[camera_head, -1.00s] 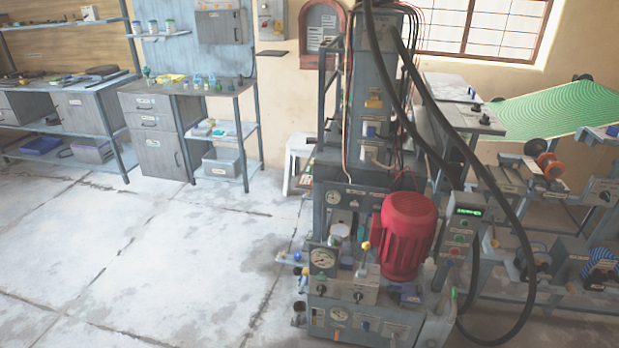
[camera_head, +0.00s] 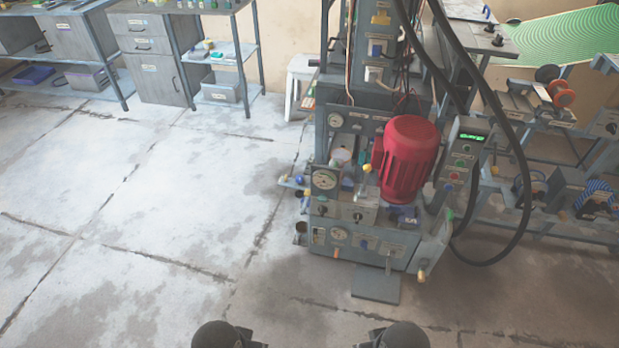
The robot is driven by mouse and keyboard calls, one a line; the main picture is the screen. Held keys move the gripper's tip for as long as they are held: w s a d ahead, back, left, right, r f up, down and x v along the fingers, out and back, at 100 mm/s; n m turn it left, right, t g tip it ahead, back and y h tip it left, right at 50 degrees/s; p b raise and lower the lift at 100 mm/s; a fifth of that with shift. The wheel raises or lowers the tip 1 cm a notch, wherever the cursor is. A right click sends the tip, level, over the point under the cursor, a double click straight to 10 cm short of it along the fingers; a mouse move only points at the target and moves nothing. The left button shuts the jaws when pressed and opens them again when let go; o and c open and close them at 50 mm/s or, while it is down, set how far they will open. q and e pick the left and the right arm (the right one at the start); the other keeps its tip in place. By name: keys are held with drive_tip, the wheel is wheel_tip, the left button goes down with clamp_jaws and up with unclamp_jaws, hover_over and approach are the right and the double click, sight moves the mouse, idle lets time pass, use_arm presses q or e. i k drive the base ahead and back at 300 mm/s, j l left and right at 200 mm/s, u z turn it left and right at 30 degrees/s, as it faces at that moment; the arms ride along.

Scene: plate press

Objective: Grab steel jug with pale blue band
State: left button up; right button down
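I cannot clearly make out a steel jug with a pale blue band in the head view. A small grey, cup-like thing (camera_head: 300,233) sits low at the left side of the plate press (camera_head: 345,240); it is too small to tell whether it is a jug or has a band. Two dark rounded parts of my own arms show at the bottom edge. Neither gripper's fingers are in view.
The press has a red motor (camera_head: 408,160), gauges and thick black hoses. A grey plate (camera_head: 375,285) is on the floor before it. Workbenches (camera_head: 150,65) stand at the back left, a cluttered rack (camera_head: 560,185) at right. The floor (camera_head: 130,240) is clear at left and in front.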

sight(301, 235)
drive_tip(key=i+l+u, duration=0.1)
drive_tip(key=l, duration=0.8)
drive_tip(key=i+l+u, duration=0.1)
drive_tip(key=l, duration=0.75)
drive_tip(key=i+l+u, duration=0.1)
drive_tip(key=l, duration=0.8)
